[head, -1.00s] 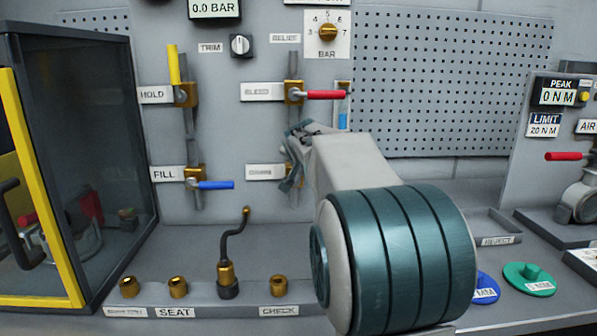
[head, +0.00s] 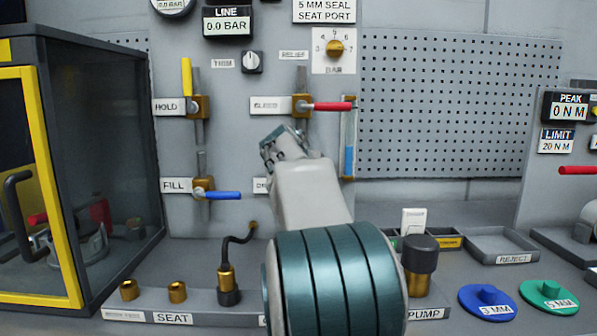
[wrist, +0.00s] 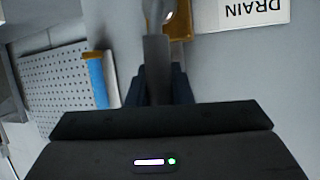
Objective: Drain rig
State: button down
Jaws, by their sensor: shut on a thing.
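The drain valve shows in the wrist view as a brass body (wrist: 180,22) beside an upside-down DRAIN label (wrist: 254,12). A grey lever (wrist: 156,62) runs from the valve to between my gripper's fingers. My gripper (wrist: 157,92) is shut on this lever. In the head view my gripper (head: 281,146) is at the panel below the bleed valve (head: 302,105), and my arm hides the drain valve. The bleed valve's red lever and the fill valve's (head: 203,189) blue lever point right. The hold valve's (head: 199,106) yellow lever points up. The line display (head: 228,22) reads 0.0 BAR.
A sight tube (head: 349,148) with blue fluid is right of my gripper; it also shows in the wrist view (wrist: 96,80). The yellow-framed cabinet (head: 75,150) is left. A bent hose (head: 238,240), brass fittings, a reject tray (head: 505,243) and blue and green discs are on the bench.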

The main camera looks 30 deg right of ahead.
jog(key=c, duration=1.3)
grip_release()
jog(key=shift+a, duration=0.1)
jog(key=b+v, duration=0.1)
jog(key=v, duration=1.2)
jog(key=shift+s+a+r, duration=0.15)
jog(key=shift+s+r, duration=0.05)
jog(key=shift+s, duration=0.05)
jog(key=s+a+f+n+g+y+p, duration=0.3)
jog(key=s+a+f+n+y+p, duration=0.1)
jog(key=s+a+f+p, duration=0.3)
jog(key=s+a+f+n+g+y+p, duration=0.3)
jog(key=s+a+f+n+y+p, duration=0.2)
jog(key=s, duration=1.1)
jog(key=a+f+p, duration=0.3)
jog(key=a+p, duration=0.3)
jog(key=p, duration=0.2)
jog(key=shift+a+f+g+p, duration=0.2)
jog(key=shift+f+g+p, duration=0.05)
jog(key=shift+g+p, duration=0.15)
